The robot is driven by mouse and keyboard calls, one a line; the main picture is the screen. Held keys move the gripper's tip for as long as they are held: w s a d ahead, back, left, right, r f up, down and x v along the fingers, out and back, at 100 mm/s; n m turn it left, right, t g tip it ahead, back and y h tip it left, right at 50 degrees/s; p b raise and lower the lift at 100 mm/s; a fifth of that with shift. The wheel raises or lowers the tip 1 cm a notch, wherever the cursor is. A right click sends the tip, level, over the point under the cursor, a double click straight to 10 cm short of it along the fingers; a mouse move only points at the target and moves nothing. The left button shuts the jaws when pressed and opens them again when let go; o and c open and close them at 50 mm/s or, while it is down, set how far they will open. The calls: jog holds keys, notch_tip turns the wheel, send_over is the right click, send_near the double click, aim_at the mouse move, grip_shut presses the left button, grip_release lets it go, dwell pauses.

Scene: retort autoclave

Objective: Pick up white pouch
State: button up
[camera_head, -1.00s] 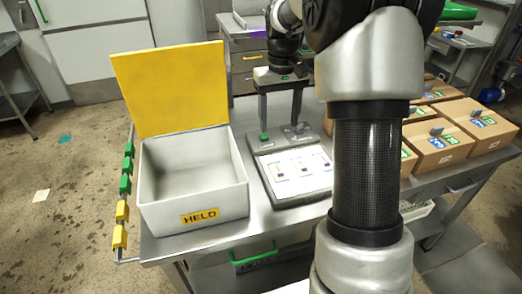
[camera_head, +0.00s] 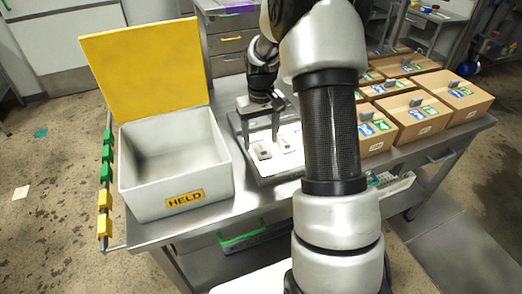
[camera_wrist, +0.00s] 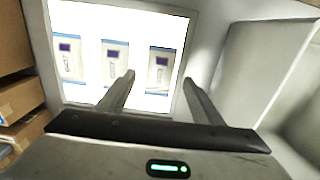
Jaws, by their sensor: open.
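Three white pouches lie in a row on a bright white lit panel: the left pouch (camera_wrist: 68,55), the middle pouch (camera_wrist: 115,62) and the right pouch (camera_wrist: 158,68) in the wrist view. Each has a dark printed square and blue end bands. The panel's grey tray (camera_head: 281,177) is partly hidden by my arm in the head view. My gripper (camera_wrist: 158,80) is open, with nothing between its fingers. It points down over the tray, and its fingertips appear near the middle and right pouches. I cannot tell the exact height gap.
A white open box (camera_head: 178,182) marked HELD, with a raised yellow lid (camera_head: 145,65), stands left of the tray. Several cardboard cartons (camera_head: 418,115) stand on the right. The steel table's front strip (camera_head: 155,233) is clear.

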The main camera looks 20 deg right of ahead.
aim_at(261, 147)
jog(key=shift+f, duration=1.5)
jog(key=c, duration=1.2)
